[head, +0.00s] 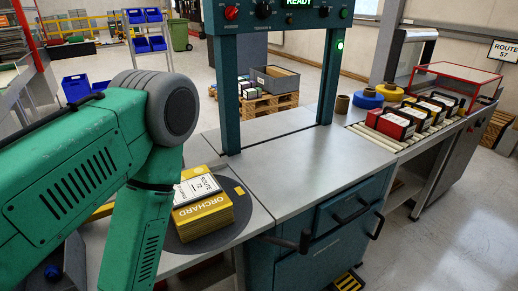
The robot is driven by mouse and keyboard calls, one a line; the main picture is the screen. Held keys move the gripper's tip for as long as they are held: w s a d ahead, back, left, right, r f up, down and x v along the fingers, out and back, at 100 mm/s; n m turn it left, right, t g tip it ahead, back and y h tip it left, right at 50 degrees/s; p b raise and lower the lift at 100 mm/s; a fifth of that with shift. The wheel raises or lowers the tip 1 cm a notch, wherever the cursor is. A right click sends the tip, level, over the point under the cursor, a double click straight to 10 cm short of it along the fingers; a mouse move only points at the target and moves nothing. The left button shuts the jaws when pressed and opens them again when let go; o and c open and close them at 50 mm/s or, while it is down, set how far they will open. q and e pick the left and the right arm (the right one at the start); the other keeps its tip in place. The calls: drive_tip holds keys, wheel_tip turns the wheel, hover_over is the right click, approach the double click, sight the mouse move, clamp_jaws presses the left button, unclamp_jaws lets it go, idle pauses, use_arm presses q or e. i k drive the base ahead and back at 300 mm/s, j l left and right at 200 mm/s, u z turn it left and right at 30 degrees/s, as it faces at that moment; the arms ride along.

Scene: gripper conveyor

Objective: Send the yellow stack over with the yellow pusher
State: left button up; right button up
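The yellow stack (203,222), marked ORCHARD, sits on a round dark plate (242,209) at the left end of the metal worktop. A white ROUTE 72 label lies on its top. My green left arm crosses the left foreground, and its lower link hides the plate's left side and perhaps part of the stack's edge. My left gripper is outside the picture, as is my right one. A yellow bar (101,212) shows partly behind my arm; I cannot tell if it is the yellow pusher. A small yellow tab (239,191) lies on the plate beside the stack.
A teal machine frame (228,100) with a lit READY display stands over the bare worktop (290,160). A black-knobbed lever (304,241) sticks out in front. At right, rollers (372,138) carry several banded stacks (396,122) near tape rolls (367,98).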

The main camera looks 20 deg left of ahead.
sight(106, 210)
drive_tip(key=u, duration=1.75)
drive_tip(key=i+l+z, duration=0.1)
